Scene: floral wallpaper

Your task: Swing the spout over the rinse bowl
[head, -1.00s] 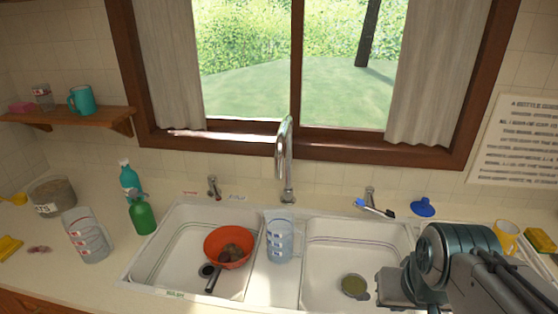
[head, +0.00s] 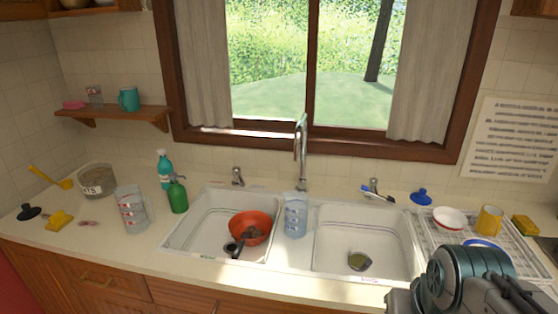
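The tall chrome spout (head: 301,150) rises behind the divider of a white double sink. Its tip hangs roughly over the divider, above a clear measuring jug (head: 295,215). The left basin (head: 195,238) holds an orange bowl (head: 250,228) with something brown in it and a dark-handled utensil. The right basin (head: 350,230) has a greenish round thing near its front. Small labels on the sink's front rim are too small to read, so I cannot tell which is the rinse bowl. My gripper (head: 398,302) is at the lower right, well away from the spout, its fingers cut off or hidden.
Small taps stand behind each basin, the right one with a blue brush (head: 377,194). A drying rack (head: 440,228) with dishes and a yellow mug (head: 489,220) is at right. Air around the spout looks clear.

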